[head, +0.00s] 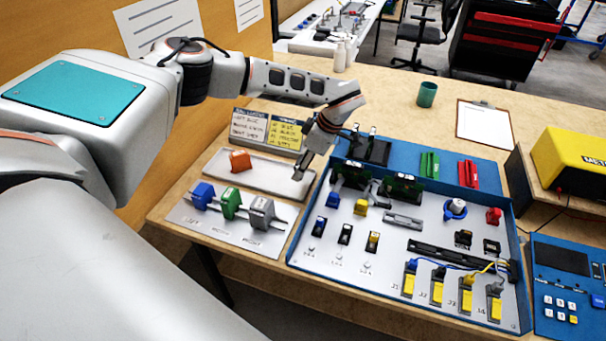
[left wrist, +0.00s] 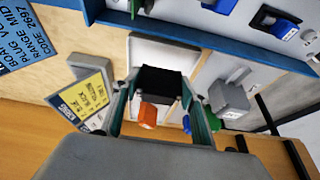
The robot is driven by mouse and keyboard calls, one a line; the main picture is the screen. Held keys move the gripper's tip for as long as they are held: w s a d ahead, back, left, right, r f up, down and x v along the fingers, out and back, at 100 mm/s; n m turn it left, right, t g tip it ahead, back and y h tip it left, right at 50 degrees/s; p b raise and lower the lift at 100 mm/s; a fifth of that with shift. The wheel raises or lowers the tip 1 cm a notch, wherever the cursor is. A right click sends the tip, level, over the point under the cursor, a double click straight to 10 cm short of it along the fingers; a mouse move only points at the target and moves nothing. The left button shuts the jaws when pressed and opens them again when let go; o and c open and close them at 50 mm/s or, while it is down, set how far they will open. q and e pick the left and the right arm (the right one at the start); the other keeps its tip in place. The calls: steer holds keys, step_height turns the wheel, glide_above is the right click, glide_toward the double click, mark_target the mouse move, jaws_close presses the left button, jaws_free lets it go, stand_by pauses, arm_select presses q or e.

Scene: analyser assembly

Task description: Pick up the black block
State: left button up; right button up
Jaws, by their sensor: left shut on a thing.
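The black block (left wrist: 160,83) sits between the two fingers of my left gripper in the left wrist view, and the fingers are shut on it. In the head view my left gripper (head: 301,172) is over the right end of the light grey tray (head: 262,184). There the block is hard to tell from the dark fingertips. The tray also shows in the left wrist view (left wrist: 150,45) behind the block; I cannot tell whether the block touches it. An orange block (head: 240,160) sits at the tray's left part. My right gripper is in neither view.
Blue, green and grey connectors (head: 232,205) stand on a plate in front of the tray. A blue-rimmed panel (head: 385,275) with boards, plugs and cables lies to the right. Label cards (head: 268,130) stand behind the tray. A green cup (head: 427,94) and a clipboard (head: 484,125) are farther back.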

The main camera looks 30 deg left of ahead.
arm_select(q)
step_height(320, 180, up, 15)
steer(key=shift+p, duration=0.35)
steer(key=shift+o, duration=1.3)
steer(key=c, duration=0.5)
steer(key=shift+r, duration=0.1)
steer(key=shift+p, duration=0.8)
